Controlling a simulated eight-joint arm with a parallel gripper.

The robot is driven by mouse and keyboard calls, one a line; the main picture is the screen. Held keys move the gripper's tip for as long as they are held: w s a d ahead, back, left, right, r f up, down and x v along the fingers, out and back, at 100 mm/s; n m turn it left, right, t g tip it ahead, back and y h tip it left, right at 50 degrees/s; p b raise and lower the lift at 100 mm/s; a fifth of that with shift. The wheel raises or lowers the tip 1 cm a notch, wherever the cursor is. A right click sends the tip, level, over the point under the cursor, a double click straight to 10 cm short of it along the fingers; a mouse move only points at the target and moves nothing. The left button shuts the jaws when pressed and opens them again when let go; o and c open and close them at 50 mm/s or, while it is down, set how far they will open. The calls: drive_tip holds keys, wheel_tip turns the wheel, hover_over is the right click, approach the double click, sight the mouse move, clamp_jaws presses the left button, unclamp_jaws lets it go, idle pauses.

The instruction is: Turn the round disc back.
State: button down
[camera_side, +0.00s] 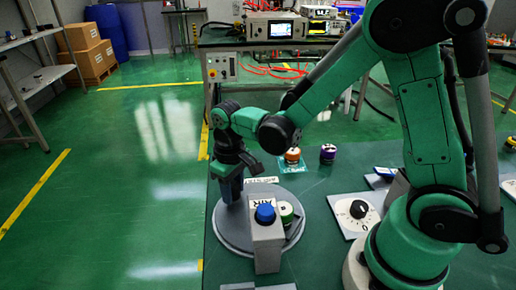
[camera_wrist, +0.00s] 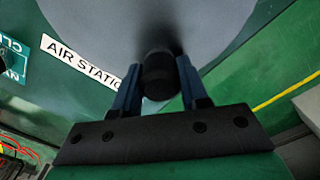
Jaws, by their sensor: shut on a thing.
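The round disc (camera_side: 228,228) is a large flat grey plate on the green table in the side view. Its grey surface (camera_wrist: 110,25) fills the top of the wrist view. My gripper (camera_side: 232,195) points down at the disc's far left edge. In the wrist view my gripper's blue fingers (camera_wrist: 160,82) are shut on a dark round knob (camera_wrist: 158,75) at the disc's edge. The knob's lower part is hidden, and the fingers hide it in the side view.
A grey AIR box (camera_side: 266,245) with a blue button (camera_side: 265,213) stands in front of the disc. A green-and-white round piece (camera_side: 286,212) sits behind it.

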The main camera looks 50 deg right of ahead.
sight(227, 216)
drive_tip(key=shift+s+a+n, duration=0.15)
drive_tip(key=shift+a+n, duration=0.4)
drive_tip(key=shift+n, duration=0.4)
drive_tip(key=shift+s+a+n, duration=0.1)
drive_tip(key=shift+a+n, duration=0.4)
drive_tip(key=shift+n, duration=0.45)
drive_tip(key=shift+s+a+n, duration=0.3)
drive_tip(key=shift+a+n, duration=0.1)
drive_tip(key=shift+n, duration=0.5)
drive_tip(key=shift+s+a+n, duration=0.25)
drive_tip(key=shift+a+n, duration=0.15)
drive_tip(key=shift+n, duration=0.5)
drive_tip(key=shift+s+a+n, duration=0.1)
drive_tip(key=shift+s+n, duration=0.05)
drive_tip(key=shift+n, duration=0.15)
drive_tip(key=shift+c, duration=2.3)
unclamp_jaws()
drive_tip(key=shift+r, duration=2.8)
